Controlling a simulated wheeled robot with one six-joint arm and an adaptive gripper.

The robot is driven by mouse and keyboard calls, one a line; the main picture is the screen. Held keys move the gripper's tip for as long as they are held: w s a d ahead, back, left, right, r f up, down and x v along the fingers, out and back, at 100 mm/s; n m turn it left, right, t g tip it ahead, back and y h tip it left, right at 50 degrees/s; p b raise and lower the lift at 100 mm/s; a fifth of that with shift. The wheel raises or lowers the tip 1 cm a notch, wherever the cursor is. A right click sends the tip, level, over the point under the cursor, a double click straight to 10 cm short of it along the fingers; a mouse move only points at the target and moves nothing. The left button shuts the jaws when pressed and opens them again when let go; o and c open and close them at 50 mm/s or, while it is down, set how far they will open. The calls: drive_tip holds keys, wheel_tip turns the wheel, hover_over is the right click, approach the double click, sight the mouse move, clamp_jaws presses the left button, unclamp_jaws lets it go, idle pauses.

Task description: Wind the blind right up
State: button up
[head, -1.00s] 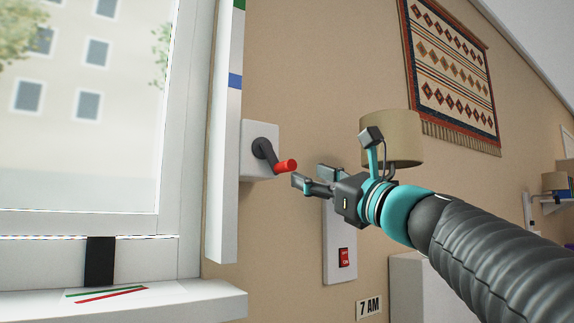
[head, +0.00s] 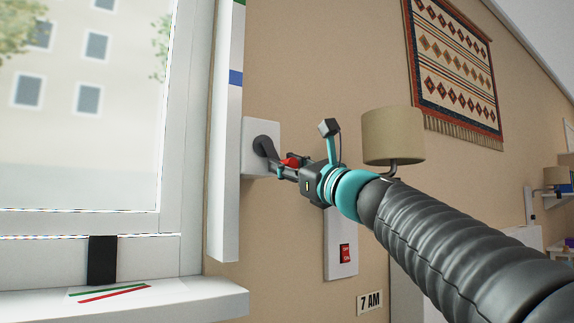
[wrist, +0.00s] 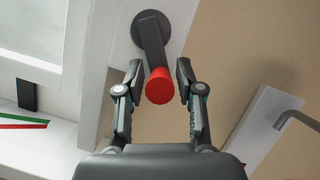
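The crank has a dark arm (wrist: 153,42) and a red knob (wrist: 159,86), and is mounted on a white wall box (head: 262,130) beside the window. In the wrist view the red knob sits between the two fingers of my gripper (wrist: 158,82), with a gap on each side. My gripper also shows in the head view (head: 287,168), around the knob and partly hiding it. The fingers are open. The window pane (head: 80,100) is uncovered in the part I see; the blind itself is not clearly visible.
A white sill (head: 190,300) with a green and red striped card juts out below the window. A white panel with a red switch (head: 345,255) hangs below my gripper. A lamp (head: 392,135) and a wall hanging (head: 455,70) are to the right.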

clamp_jaws()
drive_tip(key=shift+d, duration=0.1)
